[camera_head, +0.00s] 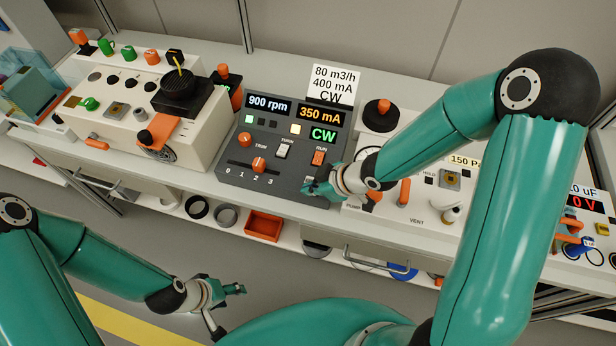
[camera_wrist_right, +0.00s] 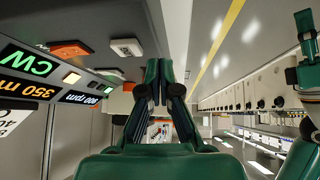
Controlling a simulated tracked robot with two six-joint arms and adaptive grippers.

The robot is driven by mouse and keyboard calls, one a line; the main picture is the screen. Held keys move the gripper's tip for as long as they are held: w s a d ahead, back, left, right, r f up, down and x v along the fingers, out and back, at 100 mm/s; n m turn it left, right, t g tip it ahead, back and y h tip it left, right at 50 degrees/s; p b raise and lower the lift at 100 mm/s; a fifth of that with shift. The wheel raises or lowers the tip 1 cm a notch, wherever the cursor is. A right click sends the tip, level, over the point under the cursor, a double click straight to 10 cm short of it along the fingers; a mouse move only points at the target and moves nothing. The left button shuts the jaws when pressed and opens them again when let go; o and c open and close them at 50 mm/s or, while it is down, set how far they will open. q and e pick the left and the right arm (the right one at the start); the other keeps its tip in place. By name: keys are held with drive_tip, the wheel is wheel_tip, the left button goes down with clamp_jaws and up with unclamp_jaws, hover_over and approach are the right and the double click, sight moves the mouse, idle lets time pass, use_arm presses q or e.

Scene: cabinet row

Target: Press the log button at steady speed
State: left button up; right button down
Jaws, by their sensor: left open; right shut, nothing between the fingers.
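The dark grey control panel (camera_head: 232,178) stands on the bench. It shows 900 rpm, 350 mA and a green CW. It carries an orange TRIM knob, a white TURN rocker (camera_head: 282,150), an orange RUN rocker (camera_head: 318,157) and an orange slider on a 0 to 3 scale. No button marked log is readable; the panel's front right corner is hidden behind my right gripper (camera_head: 316,188). That gripper is shut and empty at this corner; contact cannot be told. Its closed fingers also show in the right wrist view (camera_wrist_right: 158,85). My left gripper (camera_head: 236,289) is open, in front of the bench.
A white card (camera_head: 333,83) behind the panel reads 80 m3/h, 400 mA, CW. A cream machine (camera_head: 185,135) stands left of the panel, and a white unit with knobs (camera_head: 425,205) stands right. An orange bin (camera_head: 262,226) sits on the shelf below.

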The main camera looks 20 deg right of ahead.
sight(312, 177)
drive_tip(key=w+d+r+n+t, duration=0.1)
drive_tip(key=w+r+n, duration=0.2)
drive_tip(key=r+n, duration=0.3)
wheel_tip(312, 177, up, 3)
drive_tip(key=shift+w+d+f+t, duration=0.1)
drive_tip(key=shift+w+d+t, duration=0.15)
drive_tip(key=shift+w+t, duration=0.15)
drive_tip(key=shift+s, duration=0.1)
wheel_tip(312, 177, down, 9)
drive_tip(key=b, duration=0.8)
drive_tip(key=shift+b, duration=0.4)
drive_tip(key=shift+s+f+b, duration=0.1)
drive_tip(key=shift+f+b, duration=0.15)
drive_tip(key=shift+b, duration=0.15)
